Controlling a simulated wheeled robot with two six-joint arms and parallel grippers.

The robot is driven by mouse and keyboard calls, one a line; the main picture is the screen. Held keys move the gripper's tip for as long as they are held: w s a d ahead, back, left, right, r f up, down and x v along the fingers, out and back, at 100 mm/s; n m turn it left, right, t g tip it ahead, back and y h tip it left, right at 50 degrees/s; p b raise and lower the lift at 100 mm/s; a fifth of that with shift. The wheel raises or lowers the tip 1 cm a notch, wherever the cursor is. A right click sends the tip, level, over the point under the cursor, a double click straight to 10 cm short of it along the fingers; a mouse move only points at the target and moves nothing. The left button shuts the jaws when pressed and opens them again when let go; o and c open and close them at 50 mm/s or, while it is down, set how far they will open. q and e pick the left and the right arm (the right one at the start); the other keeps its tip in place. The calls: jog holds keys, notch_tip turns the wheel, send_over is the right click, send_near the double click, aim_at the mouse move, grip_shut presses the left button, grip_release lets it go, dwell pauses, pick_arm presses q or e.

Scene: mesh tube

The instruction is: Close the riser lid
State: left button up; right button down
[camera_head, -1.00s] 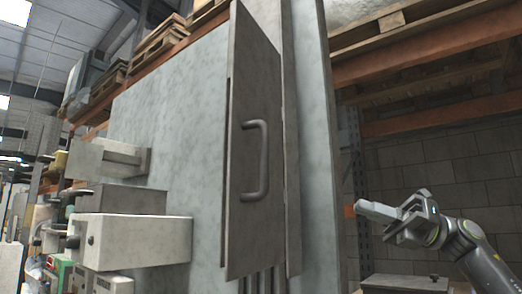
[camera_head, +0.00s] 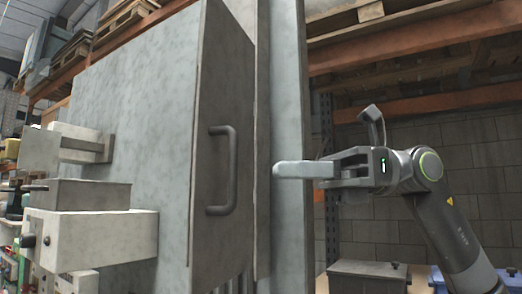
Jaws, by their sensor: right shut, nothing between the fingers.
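The riser lid (camera_head: 222,110) is a tall grey door with a dark curved handle (camera_head: 232,172) on its visible face. It stands swung out at an angle from the large pale upright panel (camera_head: 135,105), so it is open. Dark vertical bars show under its lower edge. My right gripper (camera_head: 280,170) is to the right of the lid, level with the handle, with its fingers pointing left. It is shut and empty. Its tip overlaps a pale upright strip (camera_head: 287,90) beside the lid; I cannot tell whether it touches. My left gripper is not in view.
Pale boxy blocks (camera_head: 95,238) stick out from the panel at the left. Orange shelf beams (camera_head: 400,52) with wooden pallets are behind at the right. A grey lidded box (camera_head: 368,278) is low under my right arm. A block wall (camera_head: 470,145) closes the back.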

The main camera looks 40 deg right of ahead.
aim_at(236, 170)
jog(key=shift+p+x, duration=1.2)
jog(key=shift+x, duration=1.15)
jog(key=shift+d, duration=0.1)
